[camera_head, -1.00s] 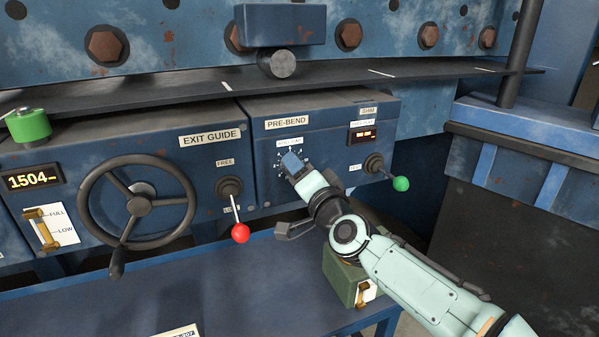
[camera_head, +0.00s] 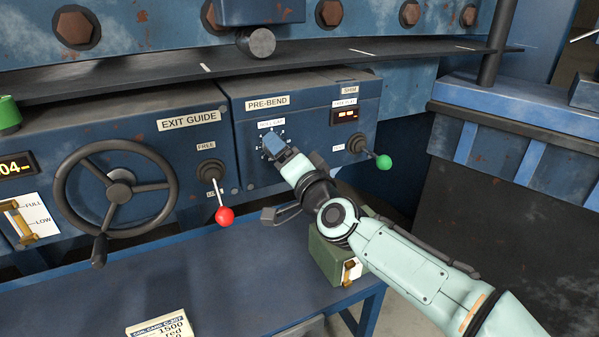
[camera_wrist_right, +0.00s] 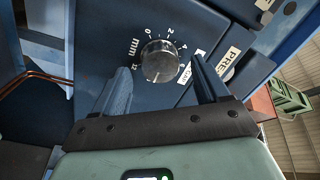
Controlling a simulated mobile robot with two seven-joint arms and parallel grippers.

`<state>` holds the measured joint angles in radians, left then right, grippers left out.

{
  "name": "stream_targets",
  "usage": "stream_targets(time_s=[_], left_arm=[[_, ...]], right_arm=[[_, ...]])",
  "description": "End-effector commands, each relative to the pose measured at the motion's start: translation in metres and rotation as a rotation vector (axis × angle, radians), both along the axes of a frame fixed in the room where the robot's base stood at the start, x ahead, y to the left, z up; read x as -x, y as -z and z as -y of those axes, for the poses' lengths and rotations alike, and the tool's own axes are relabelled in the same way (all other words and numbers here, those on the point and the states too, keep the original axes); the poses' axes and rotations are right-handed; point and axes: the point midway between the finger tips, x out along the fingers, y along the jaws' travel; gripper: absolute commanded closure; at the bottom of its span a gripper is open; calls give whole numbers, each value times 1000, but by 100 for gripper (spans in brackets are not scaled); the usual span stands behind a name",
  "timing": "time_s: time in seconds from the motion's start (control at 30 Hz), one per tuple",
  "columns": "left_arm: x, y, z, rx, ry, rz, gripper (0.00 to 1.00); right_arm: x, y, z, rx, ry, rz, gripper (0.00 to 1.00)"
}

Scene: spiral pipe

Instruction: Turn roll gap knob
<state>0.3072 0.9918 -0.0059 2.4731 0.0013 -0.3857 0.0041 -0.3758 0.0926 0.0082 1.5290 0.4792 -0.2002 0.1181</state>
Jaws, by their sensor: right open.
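The roll gap knob (camera_wrist_right: 160,60) is a round silver knob on the blue PRE-BEND panel. A white scale with numbers and "mm" surrounds it in the right wrist view. In the head view my right gripper (camera_head: 275,147) covers the knob, and only some scale marks and part of the ROLL GAP label show around it. In the right wrist view my right gripper (camera_wrist_right: 163,75) is open, with one finger on each side of the knob. Gaps show between the fingers and the knob, so it is not gripped. My left gripper is not in view.
A green-ball lever (camera_head: 384,162) sits right of the knob, below a small display (camera_head: 345,114). The EXIT GUIDE panel has a red-ball lever (camera_head: 225,215) and a handwheel (camera_head: 118,190). A green box (camera_head: 325,258) stands below my right arm, and a card (camera_head: 162,326) lies on the bench.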

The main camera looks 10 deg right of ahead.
Motion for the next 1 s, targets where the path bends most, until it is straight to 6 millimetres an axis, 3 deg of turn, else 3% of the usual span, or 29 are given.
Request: stream_targets(time_s=[0.3, 0.5, 0.7, 1.0], left_arm=[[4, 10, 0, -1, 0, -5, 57], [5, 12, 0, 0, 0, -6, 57], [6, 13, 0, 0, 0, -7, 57], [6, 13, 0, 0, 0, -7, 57]], right_arm=[[68, 5, 16, -1, 0, 1, 26], [102, 6, 24, -1, 1, 2, 26], [117, 8, 27, 0, -1, 1, 26], [118, 8, 27, 0, -1, 1, 26]])
